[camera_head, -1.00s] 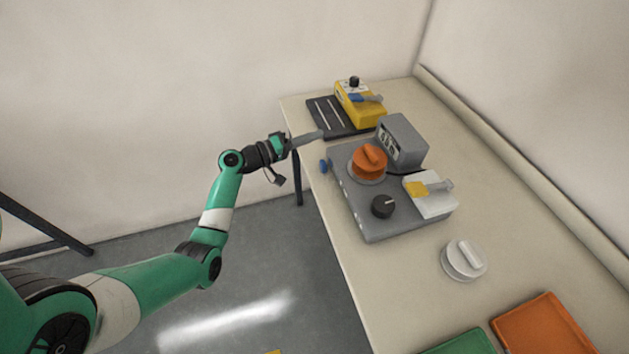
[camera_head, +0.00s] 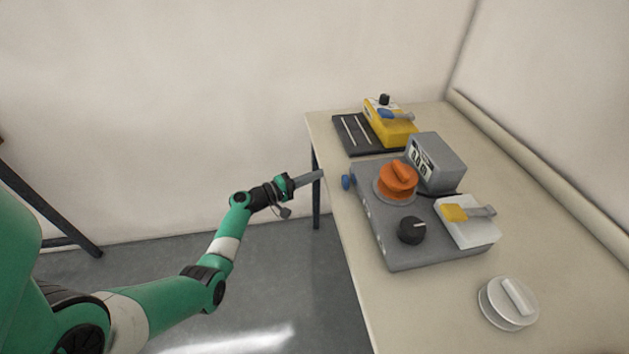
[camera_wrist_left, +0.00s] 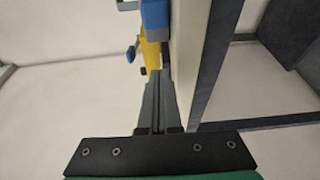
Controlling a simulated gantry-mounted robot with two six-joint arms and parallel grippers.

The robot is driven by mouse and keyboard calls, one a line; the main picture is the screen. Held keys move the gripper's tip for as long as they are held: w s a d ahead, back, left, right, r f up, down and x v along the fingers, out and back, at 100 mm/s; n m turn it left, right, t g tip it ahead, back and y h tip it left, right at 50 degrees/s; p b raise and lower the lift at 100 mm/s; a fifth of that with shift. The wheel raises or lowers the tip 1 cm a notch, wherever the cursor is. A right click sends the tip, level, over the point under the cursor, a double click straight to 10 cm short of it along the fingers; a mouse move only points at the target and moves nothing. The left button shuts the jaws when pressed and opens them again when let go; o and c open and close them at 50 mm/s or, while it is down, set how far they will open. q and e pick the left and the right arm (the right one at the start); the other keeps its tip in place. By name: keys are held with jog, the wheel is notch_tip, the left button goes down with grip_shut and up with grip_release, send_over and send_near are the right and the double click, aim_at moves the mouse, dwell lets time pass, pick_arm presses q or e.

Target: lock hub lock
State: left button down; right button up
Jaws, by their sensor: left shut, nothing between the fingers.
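A grey machine (camera_head: 440,255) stands on the table, with an orange round hub (camera_head: 398,181) on top. A small blue knob (camera_head: 348,182) sticks out of its left side, over the table's left edge; I cannot tell for sure that it is the hub lock. A blue piece (camera_wrist_left: 155,16), likely this knob, shows at the top of the left wrist view. My left gripper (camera_head: 320,175) is shut and empty. Its fingertips are just left of the blue knob, apart from it. The closed fingers also show in the left wrist view (camera_wrist_left: 160,76). My right gripper is not in view.
A black dial (camera_head: 411,230) and a white block with a yellow-and-grey lever (camera_head: 470,228) are on the machine. A grey display box (camera_head: 437,160) stands behind. A yellow device (camera_head: 390,128) is at the back. A white round piece (camera_head: 508,303) lies in front.

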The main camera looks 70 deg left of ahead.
aim_at(334, 173)
pick_arm(q)
jog(key=w+b, duration=0.1)
jog(key=w, duration=0.1)
jog(key=w+b, duration=0.1)
jog(key=w, duration=0.1)
jog(key=w+a+b, duration=0.1)
jog(key=w, duration=0.1)
jog(key=shift+w+f, duration=0.2)
jog(key=shift+w, duration=0.2)
jog(key=d, duration=0.1)
jog(key=d+p, duration=0.2)
jog(key=shift+s+d+r, duration=0.1)
jog(key=shift+s+r, duration=0.15)
jog(key=shift+s, duration=0.05)
jog(key=shift+d, duration=0.3)
